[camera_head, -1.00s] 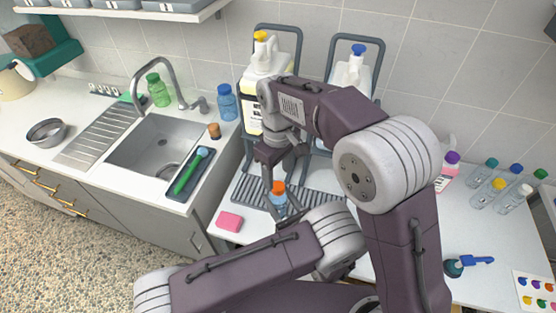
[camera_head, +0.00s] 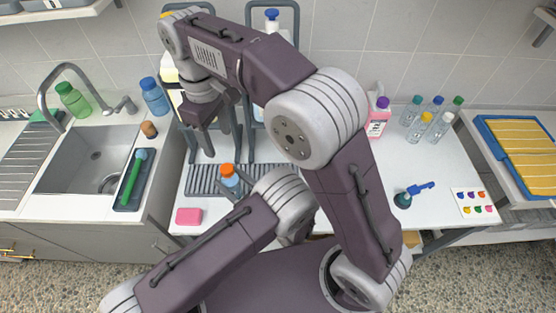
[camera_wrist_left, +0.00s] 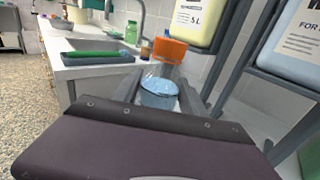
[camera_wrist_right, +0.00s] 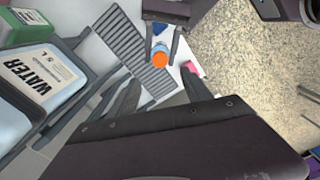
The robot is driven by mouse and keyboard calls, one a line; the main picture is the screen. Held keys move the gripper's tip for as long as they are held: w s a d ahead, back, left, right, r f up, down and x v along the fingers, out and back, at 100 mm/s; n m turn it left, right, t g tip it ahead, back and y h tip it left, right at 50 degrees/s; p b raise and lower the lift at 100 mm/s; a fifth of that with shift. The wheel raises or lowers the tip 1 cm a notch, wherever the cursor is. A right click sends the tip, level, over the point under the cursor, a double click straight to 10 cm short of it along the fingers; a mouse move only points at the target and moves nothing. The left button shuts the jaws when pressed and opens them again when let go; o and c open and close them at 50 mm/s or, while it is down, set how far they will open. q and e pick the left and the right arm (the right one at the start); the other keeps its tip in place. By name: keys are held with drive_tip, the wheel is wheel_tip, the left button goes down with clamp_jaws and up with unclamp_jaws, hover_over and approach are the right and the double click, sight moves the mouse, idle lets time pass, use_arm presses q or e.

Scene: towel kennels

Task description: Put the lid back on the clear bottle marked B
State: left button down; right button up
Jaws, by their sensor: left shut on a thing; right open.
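A small clear bottle (camera_head: 231,182) with pale blue contents and an orange lid (camera_head: 227,169) stands by the grey drain grille. My left gripper (camera_wrist_left: 160,88) is shut on this bottle; the lid sits on its top in the left wrist view (camera_wrist_left: 170,49). No letter B is readable on it. My right gripper (camera_head: 215,150) is open and empty, above and behind the lid, apart from it. In the right wrist view the lid (camera_wrist_right: 160,60) shows beyond the open fingers. Several clear bottles with coloured lids (camera_head: 425,123) stand at the right; their marks are too small to read.
Large jugs (camera_head: 272,32) in grey racks stand at the back wall, close to my right arm. A pink sponge (camera_head: 188,216) lies at the front edge. A sink (camera_head: 95,158) is at left. A pink bottle (camera_head: 378,117), blue brush (camera_head: 420,188) and colour card (camera_head: 474,200) are at right.

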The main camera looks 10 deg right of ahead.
drive_tip(key=s+d+f+m, duration=0.1)
drive_tip(key=d+f+m, duration=0.6)
drive_tip(key=d, duration=0.5)
drive_tip(key=s+d+f+m+t, duration=0.1)
drive_tip(key=s+d+f+m, duration=0.3)
drive_tip(key=s+d+f, duration=0.5)
drive_tip(key=shift+s+d, duration=0.6)
drive_tip(key=shift+s, duration=0.1)
